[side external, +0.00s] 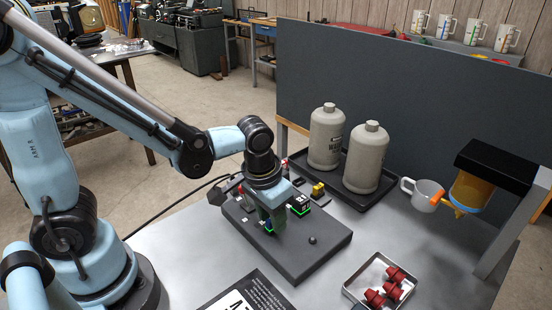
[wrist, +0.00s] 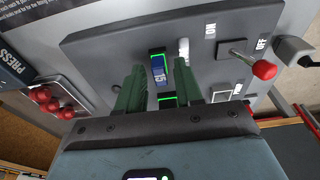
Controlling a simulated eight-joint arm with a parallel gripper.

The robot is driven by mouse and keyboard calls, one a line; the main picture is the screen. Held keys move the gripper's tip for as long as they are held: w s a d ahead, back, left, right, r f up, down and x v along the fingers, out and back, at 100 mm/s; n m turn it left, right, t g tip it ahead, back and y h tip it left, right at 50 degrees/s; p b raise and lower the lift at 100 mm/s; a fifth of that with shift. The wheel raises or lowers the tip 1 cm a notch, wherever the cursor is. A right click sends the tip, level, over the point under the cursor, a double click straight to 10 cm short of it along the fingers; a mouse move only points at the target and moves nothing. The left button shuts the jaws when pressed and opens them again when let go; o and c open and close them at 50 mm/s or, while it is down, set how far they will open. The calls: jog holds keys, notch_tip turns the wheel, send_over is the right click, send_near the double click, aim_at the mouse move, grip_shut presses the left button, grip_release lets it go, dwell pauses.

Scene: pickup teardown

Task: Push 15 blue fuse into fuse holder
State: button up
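The blue fuse (wrist: 159,72), marked 15, stands in the wrist view between two bright green strips of the fuse holder (wrist: 158,52) on the dark grey panel (wrist: 110,55). My gripper (wrist: 157,70) has two dark green fingers, one on each side of the fuse. The fingers stand apart with gaps beside the fuse, so it does not look clamped. In the side external view, my gripper (side external: 270,221) points down at the panel (side external: 310,245), low over the holder. The fuse is mostly hidden there. How deep it sits cannot be told.
The panel carries a red-knobbed lever (wrist: 263,69) by ON and OFF labels. A black block with green edges (side external: 300,205) stands beside my gripper. A tray of red parts (side external: 352,287) lies at front right. Two grey bottles (side external: 326,137) stand in a black tray behind.

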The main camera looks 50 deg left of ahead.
aim_at(264, 235)
jog(key=shift+o, duration=0.3)
notch_tip(264, 235, up, 12)
jog(key=s, duration=0.2)
jog(key=a+f+t, duration=0.2)
jog(key=a+t, duration=0.3)
jog(key=a, duration=0.2)
jog(key=shift+w+f, duration=0.15)
jog(key=shift+f, duration=0.1)
dwell(0.4)
